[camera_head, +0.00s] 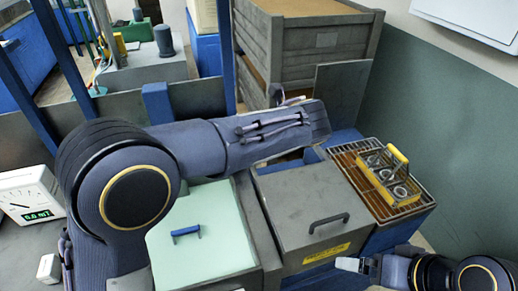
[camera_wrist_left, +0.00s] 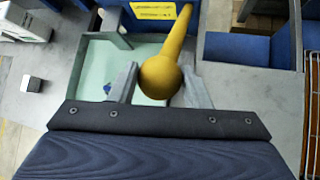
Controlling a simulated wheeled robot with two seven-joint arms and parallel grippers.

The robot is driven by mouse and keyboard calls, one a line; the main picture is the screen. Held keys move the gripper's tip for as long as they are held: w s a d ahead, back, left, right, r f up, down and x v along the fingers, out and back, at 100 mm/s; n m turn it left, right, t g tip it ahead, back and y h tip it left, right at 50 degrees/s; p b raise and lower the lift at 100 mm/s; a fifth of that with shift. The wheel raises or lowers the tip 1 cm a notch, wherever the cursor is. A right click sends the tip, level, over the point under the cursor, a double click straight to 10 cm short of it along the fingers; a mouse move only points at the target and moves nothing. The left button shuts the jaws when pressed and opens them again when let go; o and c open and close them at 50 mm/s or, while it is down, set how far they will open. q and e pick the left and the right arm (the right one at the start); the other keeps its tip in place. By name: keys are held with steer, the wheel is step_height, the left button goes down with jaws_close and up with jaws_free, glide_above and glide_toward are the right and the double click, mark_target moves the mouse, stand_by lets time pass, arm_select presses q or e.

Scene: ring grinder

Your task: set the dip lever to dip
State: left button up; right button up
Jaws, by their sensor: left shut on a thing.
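The yellow dip lever (camera_wrist_left: 182,42) with its round knob shows in the left wrist view, running up from the knob toward the top edge. My left gripper (camera_wrist_left: 158,82) is shut on the lever, with one finger on each side of the knob. In the head view my left arm reaches across the machine, and its fingers and the lever are hidden there. The lever's base and any dip marking are not visible. My right gripper (camera_head: 350,265) is at the lower right in the head view, beside the grey-lidded tank; its opening cannot be made out.
A pale green lid (camera_head: 200,255) and a grey lid (camera_head: 300,205) with handles lie below the arm. A yellow-handled basket (camera_head: 385,178) holding rings stands on a wire rack (camera_head: 408,208) at right. A wooden crate (camera_head: 300,50) stands behind. A digital scale (camera_head: 28,195) is at left.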

arm_select(q)
steer(key=shift+w+a+r, duration=0.25)
steer(key=shift+w+r, duration=0.1)
steer(key=shift+r, duration=0.2)
steer(key=o, duration=1.1)
steer(key=shift+w+f, duration=0.15)
steer(key=shift+f, duration=0.05)
steer(key=shift+s+d+r, duration=0.15)
steer(key=shift+s+d, duration=0.05)
steer(key=shift+s, duration=0.05)
steer(key=b+v, duration=0.1)
steer(key=v, duration=0.6)
steer(key=shift+r, duration=0.1)
steer(key=shift+a, duration=0.1)
